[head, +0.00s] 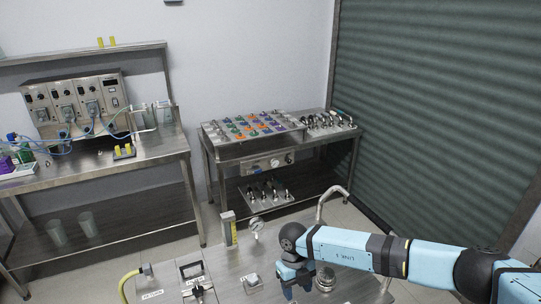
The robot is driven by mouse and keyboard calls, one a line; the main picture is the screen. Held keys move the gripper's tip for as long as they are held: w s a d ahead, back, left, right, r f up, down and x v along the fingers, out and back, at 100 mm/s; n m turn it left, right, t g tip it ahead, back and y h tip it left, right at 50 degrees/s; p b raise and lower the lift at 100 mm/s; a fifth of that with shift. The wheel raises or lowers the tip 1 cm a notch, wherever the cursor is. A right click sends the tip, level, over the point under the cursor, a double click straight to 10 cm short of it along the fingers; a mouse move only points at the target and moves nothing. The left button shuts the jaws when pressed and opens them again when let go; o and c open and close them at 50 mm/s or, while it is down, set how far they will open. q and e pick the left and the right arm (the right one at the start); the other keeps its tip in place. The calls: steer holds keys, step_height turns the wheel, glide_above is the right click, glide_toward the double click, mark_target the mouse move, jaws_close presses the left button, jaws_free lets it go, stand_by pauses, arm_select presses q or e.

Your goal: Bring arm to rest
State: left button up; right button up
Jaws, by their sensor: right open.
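My right arm (355,248), light blue with black joints, reaches in from the right edge. It lies nearly level over the near steel skid (240,270). My right gripper (297,291) points down at the skid's right part and is open, with nothing seen between its fingers. Its tips are close to the bottom of the picture, and I cannot tell whether they touch anything. A round metal fitting (325,279) stands just right of the gripper. My left gripper is not in view.
The near skid carries a pressure gauge (256,228), a yellow-scaled flow meter (229,228), a yellow hose (127,283) and a curved steel pipe (333,199). Behind stand a bench with a colourful parts tray (253,127) and, left, a bench with an instrument panel (75,98).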

steer(key=s+a+f+g+y, duration=0.1)
steer(key=s+a+g+y, duration=0.2)
steer(key=s+a+y, duration=0.65)
steer(key=s+a+r+m+t+y, duration=0.5)
steer(key=s+a+r+m+y, duration=0.2)
steer(key=a+r+m+y, duration=0.3)
steer(key=w+d+f+m+t+h, duration=0.1)
steer(key=d+f+m+t+h, duration=0.25)
steer(key=d+m+t, duration=0.55)
steer(key=w+d+f+m+t+h, duration=0.1)
steer(key=d+f+m+t+h, duration=0.1)
steer(key=d+m+t+h, duration=0.6)
steer(key=s+d+f+m+g+h, duration=0.4)
steer(key=s+d+f+m, duration=0.5)
steer(key=s+d, duration=0.3)
steer(key=shift+d+f+m+g, duration=0.25)
steer(key=shift+d+m+g, duration=0.1)
steer(key=shift+m+g, duration=0.3)
